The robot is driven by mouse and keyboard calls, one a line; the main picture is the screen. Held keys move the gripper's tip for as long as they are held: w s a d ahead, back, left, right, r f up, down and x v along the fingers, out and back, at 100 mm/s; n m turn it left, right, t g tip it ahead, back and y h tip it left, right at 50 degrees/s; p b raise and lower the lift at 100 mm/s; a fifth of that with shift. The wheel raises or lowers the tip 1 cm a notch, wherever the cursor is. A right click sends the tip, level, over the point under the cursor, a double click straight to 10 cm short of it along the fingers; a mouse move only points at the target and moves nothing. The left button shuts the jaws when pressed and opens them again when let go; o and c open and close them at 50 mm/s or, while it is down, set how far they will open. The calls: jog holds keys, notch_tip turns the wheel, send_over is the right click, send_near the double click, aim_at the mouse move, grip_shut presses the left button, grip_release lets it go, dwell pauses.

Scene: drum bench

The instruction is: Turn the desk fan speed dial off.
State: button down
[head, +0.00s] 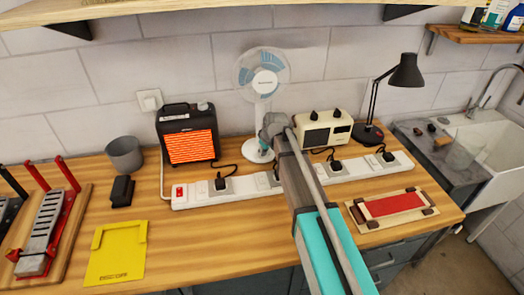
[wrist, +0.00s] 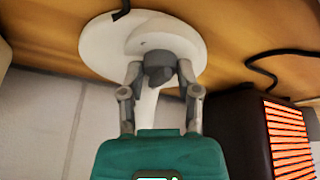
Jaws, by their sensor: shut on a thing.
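The white desk fan (head: 264,82) stands at the back of the bench against the tiled wall. Its round base (head: 257,157) is partly hidden behind my gripper (head: 272,127) in the head view. In the wrist view, which is upside down, the white base (wrist: 100,45) shows behind the fingers. There my gripper (wrist: 158,73) has its two fingertips on either side of a dark grey knob, the speed dial (wrist: 158,77), and is shut on it. The dial's marks and setting cannot be read, and the head view does not show the dial clearly.
A glowing heater (head: 188,135) stands left of the fan; its side also shows in the wrist view (wrist: 235,135). A cream radio (head: 323,130) and black lamp (head: 404,72) stand to the right. A white power strip (head: 195,200) with plugs and cables runs in front.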

jog(key=shift+d+n, duration=0.1)
jog(key=shift+n, duration=0.3)
jog(key=shift+c, duration=1.7)
grip_release()
jog(key=shift+o, duration=0.2)
jog(key=s+d+r+m+g+p, duration=0.1)
jog(key=s+d, duration=0.2)
jog(key=s+d+r+m+g+p, duration=0.1)
jog(key=s+d+m, duration=0.1)
jog(key=s+d, duration=0.2)
jog(key=s+d+r+m+g+p, duration=0.1)
jog(key=s+d+p, duration=0.1)
jog(key=s+d, duration=0.1)
jog(key=shift+s+d+r+m+y, duration=0.15)
jog(key=shift+s+r+m+y, duration=0.2)
jog(key=shift+s, duration=0.25)
jog(key=s+d+f+m+h+b, duration=0.1)
jog(key=s+d, duration=0.3)
jog(key=s+d+f+m+h+b, duration=0.1)
jog(key=s+d+f+m, duration=0.1)
jog(key=s, duration=0.3)
jog(key=s+d+f+m+h+b, duration=0.1)
jog(key=s+d+f+m+b, duration=0.1)
jog(key=s+d, duration=0.3)
jog(key=shift+s+d+f+g, duration=0.1)
jog(key=shift+s+d+g, duration=0.05)
jog(key=shift+d+g, duration=0.2)
jog(key=shift+s+d+m, duration=0.2)
jog(key=shift+d+m, duration=0.05)
